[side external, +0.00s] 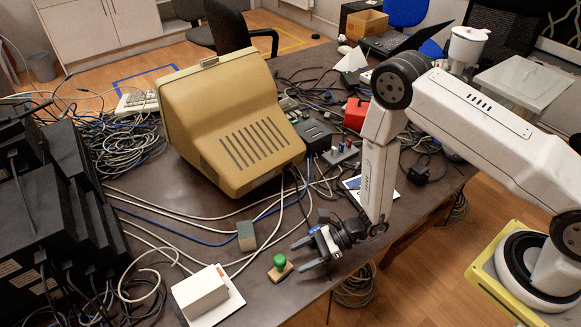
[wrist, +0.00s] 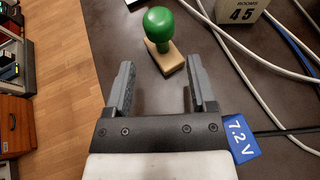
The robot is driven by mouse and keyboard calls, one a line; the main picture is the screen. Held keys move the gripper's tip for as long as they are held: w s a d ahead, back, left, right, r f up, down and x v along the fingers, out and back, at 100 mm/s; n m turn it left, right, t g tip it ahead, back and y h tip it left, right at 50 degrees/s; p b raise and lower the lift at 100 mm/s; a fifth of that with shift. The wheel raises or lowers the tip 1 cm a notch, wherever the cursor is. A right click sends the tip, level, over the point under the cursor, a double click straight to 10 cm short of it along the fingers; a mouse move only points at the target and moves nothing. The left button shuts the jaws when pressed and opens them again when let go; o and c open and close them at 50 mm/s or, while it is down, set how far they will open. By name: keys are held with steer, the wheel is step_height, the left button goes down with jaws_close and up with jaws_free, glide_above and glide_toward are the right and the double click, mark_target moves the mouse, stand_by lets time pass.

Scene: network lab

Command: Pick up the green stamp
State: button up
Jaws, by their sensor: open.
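The green stamp (side external: 280,265) has a round green knob on a light wooden base and stands on the dark table near its front edge. It also shows in the wrist view (wrist: 161,30), just beyond my fingertips and roughly between their lines. My gripper (side external: 306,255) is to the right of the stamp in the side view, low over the table. In the wrist view my gripper (wrist: 160,80) is open, with nothing between its two grey fingers. The stamp is apart from both fingers.
A white box (side external: 200,292) lies left. A blue 7.2 V label (wrist: 241,137) is beside my gripper. Cables (wrist: 262,95) run close by. A beige monitor (side external: 235,125) stands behind.

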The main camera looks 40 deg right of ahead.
mark_target(284, 264)
steer(key=shift+a, duration=0.1)
steer(key=shift+x, duration=2.5)
steer(key=shift+w, duration=0.1)
jaws_close()
